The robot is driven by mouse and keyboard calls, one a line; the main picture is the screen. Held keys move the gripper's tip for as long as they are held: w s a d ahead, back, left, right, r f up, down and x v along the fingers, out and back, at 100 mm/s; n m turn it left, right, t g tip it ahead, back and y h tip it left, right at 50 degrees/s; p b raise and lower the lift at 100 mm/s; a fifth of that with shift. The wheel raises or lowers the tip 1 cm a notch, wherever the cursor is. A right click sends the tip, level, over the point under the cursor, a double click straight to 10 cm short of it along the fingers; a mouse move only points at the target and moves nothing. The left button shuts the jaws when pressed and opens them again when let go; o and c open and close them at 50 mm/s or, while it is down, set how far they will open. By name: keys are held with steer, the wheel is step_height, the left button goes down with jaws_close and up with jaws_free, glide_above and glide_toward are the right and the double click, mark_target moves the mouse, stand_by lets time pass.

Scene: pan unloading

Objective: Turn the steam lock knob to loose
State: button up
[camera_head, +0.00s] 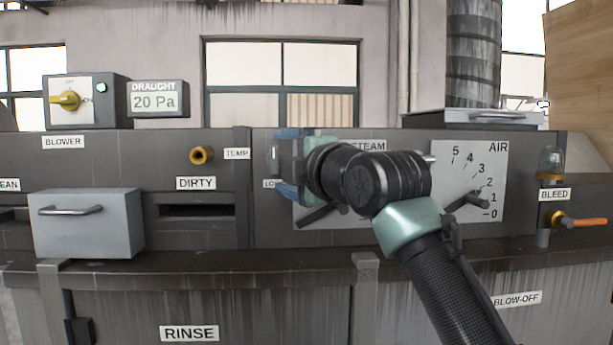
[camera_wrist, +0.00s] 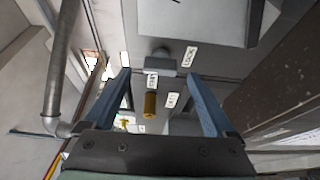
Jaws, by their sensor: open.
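The steam lock knob (camera_wrist: 163,62) is a small grey block beside a white label reading LOCK (camera_wrist: 190,57) in the wrist view. In the head view a grey-blue piece that looks like it (camera_head: 273,157) shows just left of my gripper, above a partly covered label. My gripper (camera_head: 280,160) is open and empty, its blue fingers one above the other at the panel. In the wrist view the fingertips (camera_wrist: 158,75) stand on either side of the knob, not visibly touching it. The knob's exact setting cannot be told. My wrist covers part of the STEAM plate (camera_head: 308,216).
A brass TEMP fitting (camera_head: 202,155) sticks out left of the knob. A grey drawer box (camera_head: 86,222) juts out at far left. The AIR dial (camera_head: 480,172) with its dark lever and the BLEED valve's orange handle (camera_head: 585,222) lie to the right.

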steer(key=b+v, duration=0.4)
steer(key=v, duration=0.6)
steer(key=shift+s+b, duration=0.35)
steer(key=shift+b, duration=0.05)
steer(key=s+a+r+m+t+y, duration=0.1)
steer(key=s+a+m+t, duration=0.45)
steer(key=a+m, duration=0.25)
steer(key=s+d+f+m+t+h, duration=0.2)
steer(key=s+m+t+h, duration=0.3)
steer(key=s+m, duration=0.8)
steer(key=m+h, duration=0.1)
steer(key=h, duration=0.2)
steer(key=shift+s+d+m+b, duration=0.25)
steer(key=shift+m+b, duration=0.05)
steer(key=shift+b, duration=0.1)
